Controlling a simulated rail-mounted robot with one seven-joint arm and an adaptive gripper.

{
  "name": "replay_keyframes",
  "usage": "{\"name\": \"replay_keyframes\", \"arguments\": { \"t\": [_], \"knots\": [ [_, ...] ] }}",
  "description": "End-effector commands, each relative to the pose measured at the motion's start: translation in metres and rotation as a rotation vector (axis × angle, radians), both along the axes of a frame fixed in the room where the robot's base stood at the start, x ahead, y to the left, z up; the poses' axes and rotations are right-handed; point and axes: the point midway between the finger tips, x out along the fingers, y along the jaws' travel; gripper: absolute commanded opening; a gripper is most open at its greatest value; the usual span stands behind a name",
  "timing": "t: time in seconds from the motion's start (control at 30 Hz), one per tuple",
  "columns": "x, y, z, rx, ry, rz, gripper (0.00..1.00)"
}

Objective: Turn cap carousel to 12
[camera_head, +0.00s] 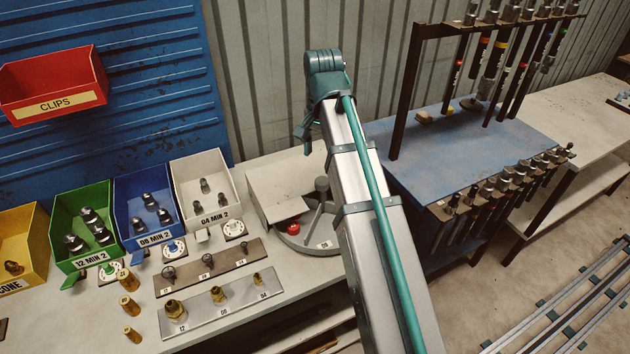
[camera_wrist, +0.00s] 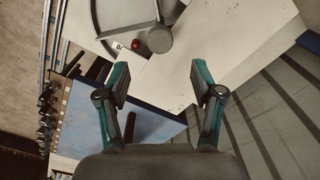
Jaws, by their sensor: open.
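The cap carousel (camera_head: 318,228) is a grey round tray with divider walls and a raised centre hub, on the bench beside a pale box. A small red part (camera_head: 293,228) lies in it, and a white label shows on its rim, too small to read surely. My arm hides its right side. In the wrist view the carousel (camera_wrist: 112,14) is at the top, with its hub (camera_wrist: 158,38) and the red part (camera_wrist: 138,42) just beyond my fingertips. My gripper (camera_wrist: 160,80) is open and empty, apart from the carousel. In the head view it (camera_head: 307,132) hangs above and behind the tray.
Green (camera_head: 85,225), blue (camera_head: 147,208) and white (camera_head: 205,187) bins with fittings stand left, marked 12, 08 and 04 MIN 2. Fitting strips (camera_head: 222,300) lie in front. A pale box (camera_head: 290,185) stands against the carousel. A blue-topped rack with hanging tools (camera_head: 470,150) stands right.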

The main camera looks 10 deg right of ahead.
Motion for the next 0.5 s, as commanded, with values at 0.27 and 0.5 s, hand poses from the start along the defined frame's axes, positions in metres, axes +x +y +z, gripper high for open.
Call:
{"name": "replay_keyframes", "arguments": {
  "t": [0.27,0.5],
  "knots": [
    [-0.003,0.000,-0.040,0.001,0.002,-0.001,0.67],
    [-0.002,0.000,-0.073,0.001,0.002,-0.001,0.67]
  ]
}}
